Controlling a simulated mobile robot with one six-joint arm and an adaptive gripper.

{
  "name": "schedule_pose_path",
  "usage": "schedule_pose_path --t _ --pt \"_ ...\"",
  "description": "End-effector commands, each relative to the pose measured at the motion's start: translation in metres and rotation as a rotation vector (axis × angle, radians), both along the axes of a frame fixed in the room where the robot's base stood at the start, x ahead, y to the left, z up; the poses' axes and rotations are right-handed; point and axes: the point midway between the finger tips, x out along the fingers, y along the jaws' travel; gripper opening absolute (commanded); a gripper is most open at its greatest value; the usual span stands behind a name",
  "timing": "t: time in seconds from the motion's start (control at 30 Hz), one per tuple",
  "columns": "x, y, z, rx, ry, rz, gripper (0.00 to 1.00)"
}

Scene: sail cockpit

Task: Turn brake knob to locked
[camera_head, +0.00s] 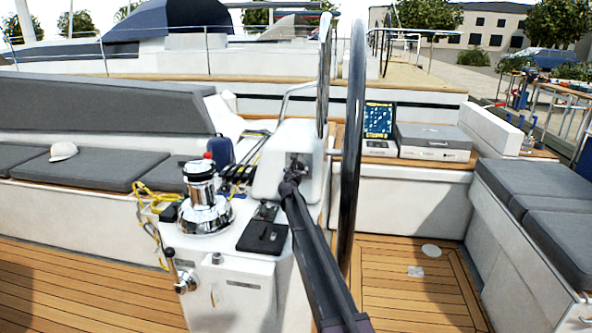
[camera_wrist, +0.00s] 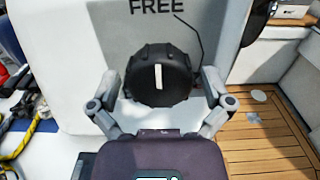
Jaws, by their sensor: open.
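The brake knob (camera_wrist: 158,76) is a black ribbed round knob with a white line, on a white panel (camera_wrist: 84,58). The white line stands about vertical and points up towards the word FREE (camera_wrist: 153,7). My gripper (camera_wrist: 161,88) is open, with one grey finger on each side of the knob. Whether the fingers touch the knob is hard to tell, but gaps seem to show on both sides. In the head view my dark arm reaches up to the white pedestal (camera_head: 276,160), and my gripper (camera_head: 297,163) is small there. The knob is mostly hidden behind it.
A large black steering wheel (camera_head: 351,150) stands just right of my arm. A chrome winch (camera_head: 205,200) and ropes (camera_head: 160,200) are to the left. A grey cushioned bench (camera_head: 105,167) lies further left.

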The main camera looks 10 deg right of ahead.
Motion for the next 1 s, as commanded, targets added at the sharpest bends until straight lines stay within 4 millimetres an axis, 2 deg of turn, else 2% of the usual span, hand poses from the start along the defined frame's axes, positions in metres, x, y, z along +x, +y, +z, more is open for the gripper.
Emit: schedule_pose_path --t 0.17,0.27,0.4,0.77,1.0 --pt "-0.0002 0.0007 0.0000 0.000 0.000 0.001 1.00" --pt "-0.0003 0.0009 0.0000 0.000 0.000 0.001 0.76" --pt "-0.0002 0.0012 0.0000 0.000 0.000 0.001 0.35" --pt "0.0003 0.0017 0.0001 0.020 -0.007 0.000 0.33" --pt "0.0006 0.0018 0.0003 0.106 -0.035 -0.007 0.33"
